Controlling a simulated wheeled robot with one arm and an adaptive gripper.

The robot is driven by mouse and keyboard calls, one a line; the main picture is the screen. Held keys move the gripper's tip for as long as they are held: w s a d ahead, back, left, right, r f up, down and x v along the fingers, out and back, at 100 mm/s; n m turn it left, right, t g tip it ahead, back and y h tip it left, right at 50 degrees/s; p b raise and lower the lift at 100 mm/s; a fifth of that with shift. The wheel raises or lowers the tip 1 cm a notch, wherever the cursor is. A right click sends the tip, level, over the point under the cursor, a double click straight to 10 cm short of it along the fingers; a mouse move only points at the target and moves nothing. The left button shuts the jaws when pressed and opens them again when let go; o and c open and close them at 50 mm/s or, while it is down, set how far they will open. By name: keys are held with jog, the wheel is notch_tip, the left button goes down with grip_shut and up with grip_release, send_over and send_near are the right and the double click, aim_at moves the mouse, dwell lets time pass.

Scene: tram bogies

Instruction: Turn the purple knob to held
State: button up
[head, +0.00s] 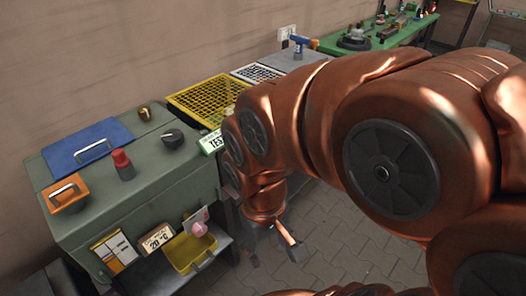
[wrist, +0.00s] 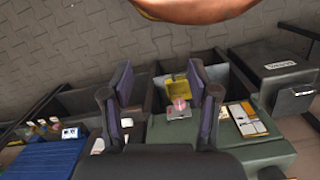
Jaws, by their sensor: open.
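The pinkish-purple knob (head: 199,229) sits on a small pale plate (head: 190,219) on the front of the green cabinet (head: 75,225). Any marks on the plate are too small to read, so I cannot tell the knob's setting. In the wrist view the knob (wrist: 180,104) shows between my two fingers, beyond them and nearer the right one. My gripper (wrist: 160,70) is open and empty. In the head view my gripper (head: 290,243) hangs to the right of the knob, apart from it, over the floor.
A yellow bin (head: 190,252) is just below the knob. A "20 °C" label (head: 157,238) and a document holder (head: 114,252) are to its left. A red knob (head: 122,164), a black knob (head: 172,138) and an orange block (head: 66,194) are on top. Paved floor (head: 340,240) is clear at right.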

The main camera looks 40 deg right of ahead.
jog(key=shift+o, duration=0.7)
jog(key=w+d+f+t+h+b, duration=0.1)
jog(key=w+d+f+t+b, duration=0.2)
jog(key=w+d, duration=0.5)
jog(key=w+d+f+t+h+b, duration=0.2)
jog(key=w+d+f+b, duration=0.4)
jog(key=w, duration=0.9)
jog(key=d+t, duration=0.1)
jog(key=d, duration=0.2)
jog(key=shift+d+f, duration=0.25)
jog(key=shift+f, duration=0.05)
jog(key=w+d+f+n+t+b, duration=0.2)
jog(key=w+d+f+t+b, duration=0.35)
jog(key=w+d, duration=0.45)
jog(key=w+d+f+n+t+y+b, duration=0.1)
jog(key=w+f+n+t+y+b, duration=0.1)
jog(key=f+n+t+y+b, duration=0.3)
jog(key=w+d+f+n+t+y+b, duration=0.1)
jog(key=w+d+f+t+y+b, duration=0.15)
jog(key=f+b, duration=0.5)
jog(key=shift+a+r+b+x, duration=0.1)
jog(key=shift+r+b+x, duration=0.1)
jog(key=shift+x, duration=1.1)
jog(key=shift+a+r+b+x, duration=0.15)
jog(key=shift+x, duration=1.15)
jog(key=shift+a+r+b+x, duration=0.1)
jog(key=shift+r+b+x, duration=0.1)
jog(key=shift+x, duration=1.1)
jog(key=shift+s, duration=0.1)
jog(key=c, duration=1.2)
